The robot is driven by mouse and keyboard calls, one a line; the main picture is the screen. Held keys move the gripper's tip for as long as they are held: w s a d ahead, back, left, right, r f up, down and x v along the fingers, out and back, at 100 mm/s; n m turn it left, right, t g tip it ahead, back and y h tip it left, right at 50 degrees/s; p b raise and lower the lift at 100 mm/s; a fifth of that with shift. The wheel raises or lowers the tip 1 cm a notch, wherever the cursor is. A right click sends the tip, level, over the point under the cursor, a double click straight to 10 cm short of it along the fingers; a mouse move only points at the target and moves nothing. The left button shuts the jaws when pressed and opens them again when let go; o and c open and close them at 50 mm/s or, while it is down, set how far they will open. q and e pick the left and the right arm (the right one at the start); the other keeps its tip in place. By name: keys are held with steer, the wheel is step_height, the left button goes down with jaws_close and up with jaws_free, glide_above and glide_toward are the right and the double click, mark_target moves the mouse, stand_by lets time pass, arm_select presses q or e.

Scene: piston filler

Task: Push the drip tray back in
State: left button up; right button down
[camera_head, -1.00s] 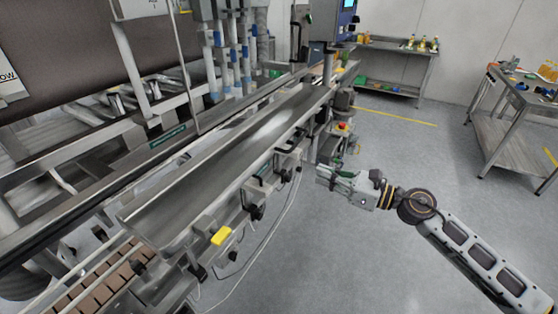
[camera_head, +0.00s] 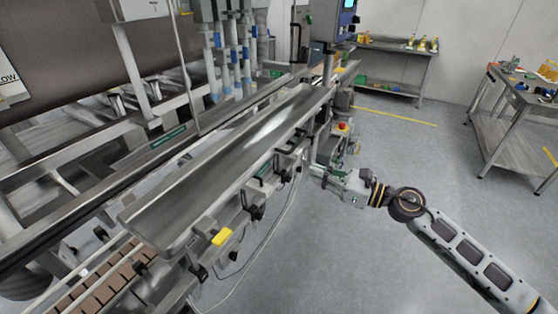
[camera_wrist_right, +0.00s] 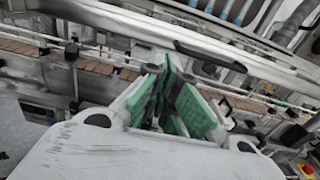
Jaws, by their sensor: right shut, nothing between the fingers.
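The drip tray (camera_head: 215,165) is a long, shallow metal trough in the head view. It runs diagonally along the front of the filling machine, from the near left to the far right. My right gripper (camera_head: 318,171) is to the right of the tray's far half, beside the machine's front and apart from the tray. In the right wrist view, its green-padded fingers (camera_wrist_right: 172,100) are shut with nothing between them. A long metal edge with a dark slot crosses above them there; I cannot tell if it is the tray. My left gripper is out of view.
A brown-linked conveyor (camera_head: 95,290) runs under the tray's near end. A red button (camera_head: 343,126) is near my right gripper. Workbenches stand at the back; the floor on the right is clear.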

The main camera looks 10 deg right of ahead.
steer(key=shift+x, duration=1.05)
steer(key=p, duration=0.3)
glide_toward(270, 158)
steer(key=shift+x, duration=1.25)
steer(key=shift+p+x, duration=0.4)
steer(key=shift+x, duration=0.75)
steer(key=shift+p+x, duration=0.3)
steer(key=shift+x, duration=0.55)
steer(key=shift+w+a, duration=0.15)
steer(key=shift+w, duration=0.1)
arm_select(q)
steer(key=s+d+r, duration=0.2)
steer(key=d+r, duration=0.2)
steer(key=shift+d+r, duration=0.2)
